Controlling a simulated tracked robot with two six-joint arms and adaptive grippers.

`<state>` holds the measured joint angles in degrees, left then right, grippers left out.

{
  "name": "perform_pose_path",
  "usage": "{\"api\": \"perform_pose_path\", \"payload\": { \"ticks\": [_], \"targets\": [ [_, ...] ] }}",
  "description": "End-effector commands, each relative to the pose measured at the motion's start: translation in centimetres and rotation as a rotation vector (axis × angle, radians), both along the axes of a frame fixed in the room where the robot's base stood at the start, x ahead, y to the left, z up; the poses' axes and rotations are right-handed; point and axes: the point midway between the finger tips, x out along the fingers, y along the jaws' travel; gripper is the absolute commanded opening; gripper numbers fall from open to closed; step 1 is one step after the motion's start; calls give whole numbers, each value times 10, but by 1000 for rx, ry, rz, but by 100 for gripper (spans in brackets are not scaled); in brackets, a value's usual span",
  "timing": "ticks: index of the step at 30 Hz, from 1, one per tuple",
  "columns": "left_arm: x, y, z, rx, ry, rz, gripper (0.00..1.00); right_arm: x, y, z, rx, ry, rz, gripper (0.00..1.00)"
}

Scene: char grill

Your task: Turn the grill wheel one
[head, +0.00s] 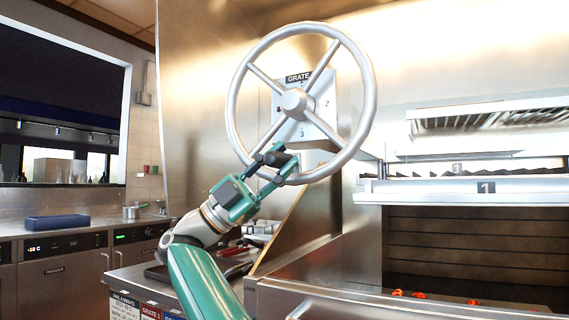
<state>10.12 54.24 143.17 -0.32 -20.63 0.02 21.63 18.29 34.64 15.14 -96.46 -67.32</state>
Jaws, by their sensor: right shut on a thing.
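The grill wheel (366,75) is a large grey hand wheel with several spokes and a round hub, in the upper middle of the head view. A plate behind it (327,88) is marked "GRATE" and carries numbers, with 2 and 3 readable. My right gripper (279,170), on a green arm from below, is at the lower part of the wheel. Its fingers are shut on the wheel around the lower rim and spoke; the exact contact is partly hidden. My left gripper is not in view.
The grill opening (470,250) is on the right, with orange glowing bits low inside. A ledge marked 1 (450,191) runs above it. A counter with a blue tray (57,222) is at the far left. A steel wall stands behind the wheel.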

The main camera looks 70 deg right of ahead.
Motion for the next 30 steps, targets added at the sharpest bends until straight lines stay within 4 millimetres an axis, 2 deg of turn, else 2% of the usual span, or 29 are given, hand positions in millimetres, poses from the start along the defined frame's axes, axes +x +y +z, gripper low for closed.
{"api": "perform_pose_path", "payload": {
  "ticks": [3,4,8,20,26,30],
  "targets": [
    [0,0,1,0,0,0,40,1,0,3,-1,12,3,0],
    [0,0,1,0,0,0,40,1,0,3,-1,12,3,31],
    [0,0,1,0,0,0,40,0,0,3,-1,9,2,53],
    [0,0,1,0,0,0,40,3,0,-1,0,7,3,54],
    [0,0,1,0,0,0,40,21,6,-17,1,9,4,54],
    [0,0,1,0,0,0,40,41,13,-37,0,10,5,54]
  ]
}}
